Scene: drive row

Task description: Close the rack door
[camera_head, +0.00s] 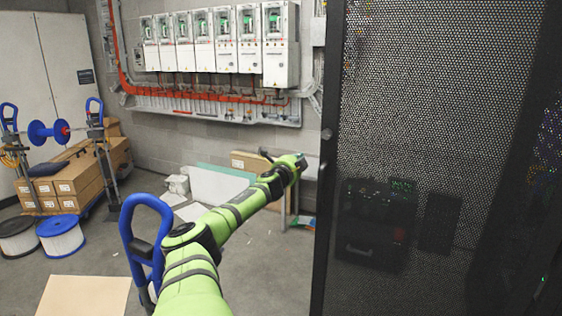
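The rack door (430,110) is a tall black perforated panel that fills the right part of the head view. Its dark left edge runs from top to bottom of the picture, with a small round knob (326,134) on it. How far the door stands open is hard to tell. My green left arm reaches in from the bottom, and its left gripper (301,162) is just left of the door's edge, with a small gap showing between them. Its fingers are too small and dark to tell open from shut. My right gripper is not in view.
Dark equipment (375,225) shows through the mesh. White drive units (221,42) hang on the back wall. Cardboard boxes (75,180), cable spools (60,236) and a blue-handled stand (146,240) are at left. Grey floor is open left of the door.

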